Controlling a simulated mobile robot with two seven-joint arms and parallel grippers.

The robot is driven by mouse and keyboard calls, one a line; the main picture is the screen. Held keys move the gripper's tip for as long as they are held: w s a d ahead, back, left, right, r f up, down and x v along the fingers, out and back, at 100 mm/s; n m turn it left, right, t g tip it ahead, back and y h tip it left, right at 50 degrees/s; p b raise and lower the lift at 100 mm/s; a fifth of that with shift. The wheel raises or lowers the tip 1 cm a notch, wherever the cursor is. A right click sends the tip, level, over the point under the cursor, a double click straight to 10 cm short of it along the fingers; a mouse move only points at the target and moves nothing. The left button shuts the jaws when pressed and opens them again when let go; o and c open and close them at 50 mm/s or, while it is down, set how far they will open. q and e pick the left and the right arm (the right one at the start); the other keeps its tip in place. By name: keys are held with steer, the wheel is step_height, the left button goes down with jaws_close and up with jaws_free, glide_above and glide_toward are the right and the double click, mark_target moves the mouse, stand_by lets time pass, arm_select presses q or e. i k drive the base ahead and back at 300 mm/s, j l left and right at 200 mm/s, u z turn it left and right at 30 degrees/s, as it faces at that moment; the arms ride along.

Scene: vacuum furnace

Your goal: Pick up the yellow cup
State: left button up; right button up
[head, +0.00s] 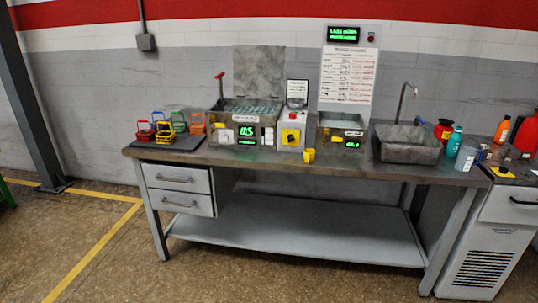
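A small yellow cup (309,156) stands near the front edge of the grey workbench (240,159), right of the middle. Nothing covers the cup from this side. Neither of my grippers shows in the head view.
Small coloured baskets (163,132) stand on a dark mat at the left. A metal bath with an open lid (246,112) is behind left of the cup. A sink (406,143) and several bottles (454,141) stand at the right. Floor in front is clear.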

mark_target(308, 154)
steer(key=i+l+u, duration=0.2)
steer(key=l+u, duration=0.2)
steer(key=i+l+u, duration=0.15)
steer(key=l+u, duration=0.2)
steer(key=i+l+u, duration=0.15)
steer(key=l, duration=0.25)
steer(key=l+u, duration=0.2)
steer(key=l, duration=0.25)
steer(key=i+l, duration=0.1)
steer(key=l, duration=0.8)
steer(key=i+l+u, duration=0.15)
steer(key=l, duration=0.75)
